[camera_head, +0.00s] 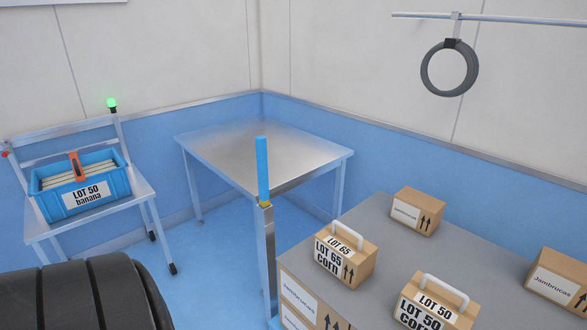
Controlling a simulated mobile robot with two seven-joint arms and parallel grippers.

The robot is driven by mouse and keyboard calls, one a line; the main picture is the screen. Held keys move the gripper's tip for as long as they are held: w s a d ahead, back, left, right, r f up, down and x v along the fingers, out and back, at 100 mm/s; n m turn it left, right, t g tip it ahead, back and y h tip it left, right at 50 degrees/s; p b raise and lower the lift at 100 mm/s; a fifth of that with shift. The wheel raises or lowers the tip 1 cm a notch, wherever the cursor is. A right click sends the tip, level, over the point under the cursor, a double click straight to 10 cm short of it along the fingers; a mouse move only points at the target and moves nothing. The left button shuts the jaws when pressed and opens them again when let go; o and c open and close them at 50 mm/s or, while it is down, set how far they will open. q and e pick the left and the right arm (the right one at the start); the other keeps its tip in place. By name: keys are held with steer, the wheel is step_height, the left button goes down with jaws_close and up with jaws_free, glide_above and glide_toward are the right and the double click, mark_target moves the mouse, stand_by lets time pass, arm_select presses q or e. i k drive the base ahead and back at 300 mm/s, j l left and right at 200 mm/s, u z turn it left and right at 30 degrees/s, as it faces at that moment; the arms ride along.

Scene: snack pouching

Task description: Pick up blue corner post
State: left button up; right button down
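The blue corner post (262,170) is a slim upright blue bar in the middle of the view. It stands on top of a grey metal upright (266,250), with a yellow band at its foot. Its upper part shows in front of the bare metal table. Nothing is touching it from the sides. Neither of my grippers is in view.
A bare metal table (255,150) stands behind the post. A grey worktop (400,245) with several cartons is at right. A stand (140,185) at left holds a blue crate (118,184) labelled LOT 50 banana. Blue floor (210,255) is clear between them.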

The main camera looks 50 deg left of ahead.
mark_target(260, 141)
steer(key=u, duration=1.85)
